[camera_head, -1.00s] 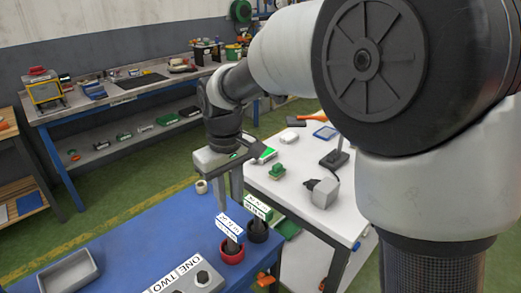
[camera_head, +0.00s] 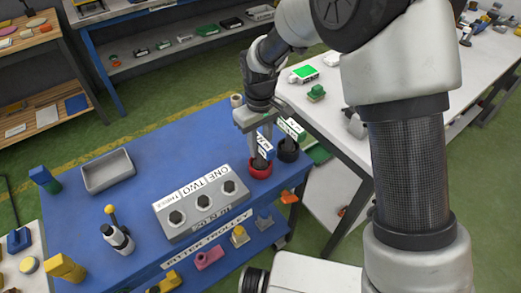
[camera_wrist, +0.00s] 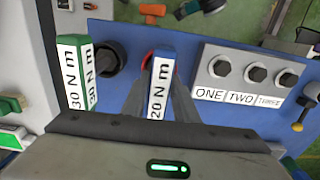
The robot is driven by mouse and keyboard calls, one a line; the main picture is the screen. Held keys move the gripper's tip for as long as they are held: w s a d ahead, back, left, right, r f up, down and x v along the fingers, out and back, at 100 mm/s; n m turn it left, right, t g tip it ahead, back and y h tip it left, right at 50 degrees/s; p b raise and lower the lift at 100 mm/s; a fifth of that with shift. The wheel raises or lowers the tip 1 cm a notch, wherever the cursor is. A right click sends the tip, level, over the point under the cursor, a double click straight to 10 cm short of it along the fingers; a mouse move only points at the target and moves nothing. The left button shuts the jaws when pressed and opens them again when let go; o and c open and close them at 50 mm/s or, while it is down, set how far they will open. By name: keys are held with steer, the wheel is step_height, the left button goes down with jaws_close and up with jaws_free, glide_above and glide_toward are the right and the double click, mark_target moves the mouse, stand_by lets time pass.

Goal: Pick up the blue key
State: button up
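The blue key (camera_head: 265,146) has a blue body with a white label and stands upright in a red round holder (camera_head: 259,170) at the right end of the blue table. In the wrist view the key (camera_wrist: 161,85) reads "20 N m" and lies between my two fingers. My gripper (camera_head: 256,128) points down over it. In the wrist view my gripper (camera_wrist: 160,95) appears open, with a finger on each side of the key; contact is not clear. The red holder is mostly hidden there.
A green key (camera_wrist: 75,75) marked "30 N m" stands close beside it in a black holder (camera_head: 288,150). A grey block (camera_head: 203,210) with several bolts, marked ONE, TWO and THREE, is nearby. A grey tray (camera_head: 107,172) lies farther left. A white table (camera_head: 340,135) is behind right.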

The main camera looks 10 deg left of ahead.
mark_target(261, 156)
steer(key=shift+f, duration=2.65)
steer(key=shift+w, duration=0.1)
jaws_close()
